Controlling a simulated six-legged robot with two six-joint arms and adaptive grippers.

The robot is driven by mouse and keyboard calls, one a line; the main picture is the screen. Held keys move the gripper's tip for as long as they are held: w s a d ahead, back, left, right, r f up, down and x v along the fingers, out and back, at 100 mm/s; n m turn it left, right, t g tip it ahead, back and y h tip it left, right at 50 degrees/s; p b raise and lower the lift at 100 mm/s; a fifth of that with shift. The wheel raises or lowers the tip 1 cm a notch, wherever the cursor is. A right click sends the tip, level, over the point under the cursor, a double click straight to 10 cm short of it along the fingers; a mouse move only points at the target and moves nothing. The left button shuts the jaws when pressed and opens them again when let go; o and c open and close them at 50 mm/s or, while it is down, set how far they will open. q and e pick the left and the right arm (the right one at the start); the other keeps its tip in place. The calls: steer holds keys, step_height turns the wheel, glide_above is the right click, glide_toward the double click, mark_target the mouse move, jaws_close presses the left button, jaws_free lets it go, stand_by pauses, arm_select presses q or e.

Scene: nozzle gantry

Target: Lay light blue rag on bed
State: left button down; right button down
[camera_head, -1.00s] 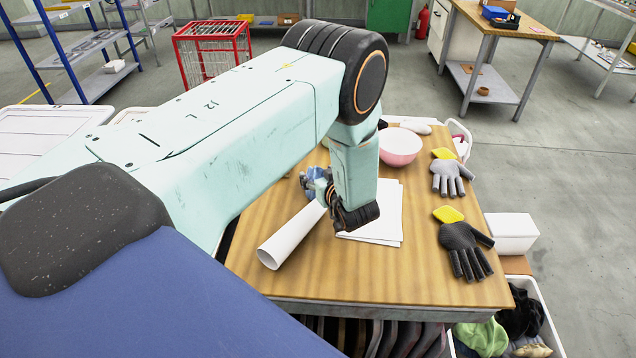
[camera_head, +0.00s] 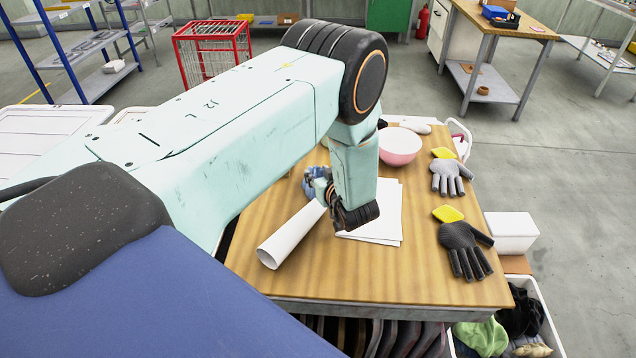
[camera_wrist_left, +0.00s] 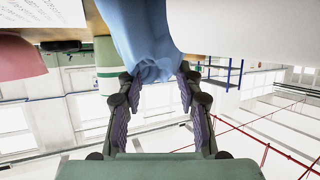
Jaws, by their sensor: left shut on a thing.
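The light blue rag (camera_wrist_left: 145,35) hangs between the fingers of my left gripper (camera_wrist_left: 155,80) in the left wrist view, bunched at the pinched end. In the head view my arm hides most of this gripper (camera_head: 328,192); a small bluish patch of the rag (camera_head: 310,184) shows beside it, over the wooden table (camera_head: 400,275). I cannot tell how far the rag is above the table or whether it touches it. I cannot make out a bed for certain in either view. My right gripper is not in view.
On the table are a white paper roll (camera_head: 291,235), white sheets (camera_head: 388,215), a pink-and-white bowl (camera_head: 400,146), a grey glove (camera_head: 450,177) and a dark glove (camera_head: 465,250). A bin of cloths (camera_head: 540,335) stands below right.

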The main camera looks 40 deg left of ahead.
arm_select(q)
steer(key=shift+r, duration=0.1)
step_height(320, 180, up, 10)
stand_by(0.6)
steer(key=shift+d, duration=0.1)
